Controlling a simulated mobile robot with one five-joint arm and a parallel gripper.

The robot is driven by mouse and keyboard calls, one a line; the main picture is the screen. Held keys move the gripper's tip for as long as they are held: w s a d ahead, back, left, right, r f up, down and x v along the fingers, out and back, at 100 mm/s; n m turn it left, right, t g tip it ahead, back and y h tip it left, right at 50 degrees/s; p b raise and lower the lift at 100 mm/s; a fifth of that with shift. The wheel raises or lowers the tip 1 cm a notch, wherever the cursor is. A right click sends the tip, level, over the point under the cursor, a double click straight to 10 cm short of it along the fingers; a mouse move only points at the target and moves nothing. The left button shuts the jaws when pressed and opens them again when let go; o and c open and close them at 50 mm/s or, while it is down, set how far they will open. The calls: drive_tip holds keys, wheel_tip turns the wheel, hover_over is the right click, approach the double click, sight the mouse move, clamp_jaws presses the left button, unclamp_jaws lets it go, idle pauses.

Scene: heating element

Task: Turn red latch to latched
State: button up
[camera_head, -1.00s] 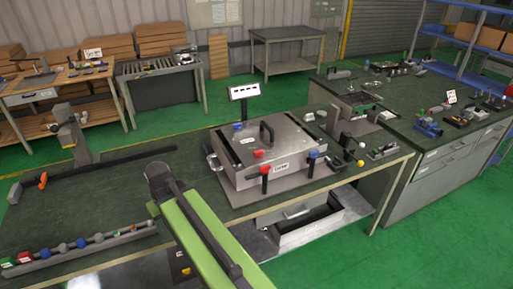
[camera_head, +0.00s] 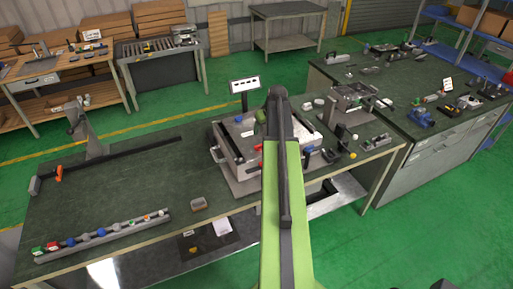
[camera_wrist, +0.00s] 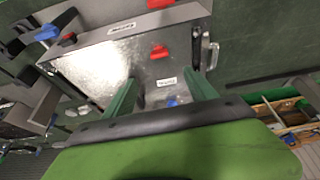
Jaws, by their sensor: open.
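The metal box (camera_head: 225,160) stands on the green-topped bench, partly hidden behind my arm in the head view. The wrist view shows its shiny lid (camera_wrist: 95,68) from above. One red latch handle (camera_wrist: 158,51) lies on the lid near its labelled edge. Another red handle tip (camera_wrist: 160,3) shows at the top of the wrist view, and a smaller red piece (camera_wrist: 68,39) is at the left. I cannot tell which red part is the task's latch. My gripper (camera_wrist: 163,84) is open over the lid, its green fingers apart and nothing between them.
Blue knobs sit by the box, one at the left in the wrist view (camera_wrist: 47,32). A metal side handle (camera_wrist: 210,54) sticks out from the box. A white sign (camera_head: 244,84) stands behind it. A rail of coloured knobs (camera_head: 100,233) lies at the bench's front left; bench space between is mostly clear.

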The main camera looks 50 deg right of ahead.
sight(258, 145)
drive_tip(key=b+x, duration=1.3)
drive_tip(key=x, duration=0.2)
drive_tip(key=shift+w+f, duration=0.1)
drive_tip(key=shift+f, duration=0.2)
drive_tip(key=shift+r, duration=0.1)
